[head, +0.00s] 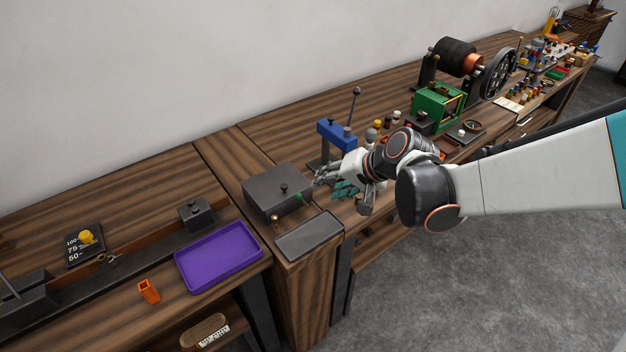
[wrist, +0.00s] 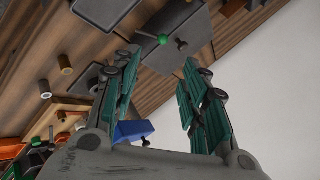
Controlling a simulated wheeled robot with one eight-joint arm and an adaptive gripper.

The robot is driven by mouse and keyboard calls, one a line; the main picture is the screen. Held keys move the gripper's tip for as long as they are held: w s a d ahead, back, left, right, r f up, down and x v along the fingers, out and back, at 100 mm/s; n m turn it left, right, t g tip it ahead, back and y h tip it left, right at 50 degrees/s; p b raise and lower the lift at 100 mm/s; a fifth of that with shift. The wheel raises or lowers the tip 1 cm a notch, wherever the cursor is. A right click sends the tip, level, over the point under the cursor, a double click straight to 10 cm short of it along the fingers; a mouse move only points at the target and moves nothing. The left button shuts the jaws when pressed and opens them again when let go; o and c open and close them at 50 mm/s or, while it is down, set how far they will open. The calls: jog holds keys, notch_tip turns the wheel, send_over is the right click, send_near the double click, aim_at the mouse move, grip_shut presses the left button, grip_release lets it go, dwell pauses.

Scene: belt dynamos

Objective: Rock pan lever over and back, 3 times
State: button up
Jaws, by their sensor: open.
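A short lever with a green knob (head: 299,197) sticks out from the dark grey box (head: 270,182) at the right end of the bench section; I take it for the pan lever. Its green knob (wrist: 162,39) also shows in the wrist view, beyond and between my fingertips. A flat dark pan (head: 308,236) lies in front of the box. My gripper (head: 330,182) is just right of the box, with its teal-padded fingers apart. In the wrist view my gripper (wrist: 157,75) is open and empty, and its fingers do not appear to touch the lever.
A blue clamp-like stand (head: 337,135) with a tall ball-topped rod (head: 355,92) stands just behind my gripper. A purple tray (head: 218,256) lies to the left. A green machine (head: 438,106) and several small bobbins stand to the right. A black knob (head: 283,187) tops the grey box.

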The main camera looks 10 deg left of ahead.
aim_at(301, 196)
jog(key=b+x, duration=0.3)
jog(key=x, duration=1)
jog(key=shift+s+a+f+b, duration=0.1)
jog(key=shift+a+f+b, duration=0.1)
jog(key=shift+f+b, duration=0.1)
jog(key=shift+s, duration=0.1)
grip_shut()
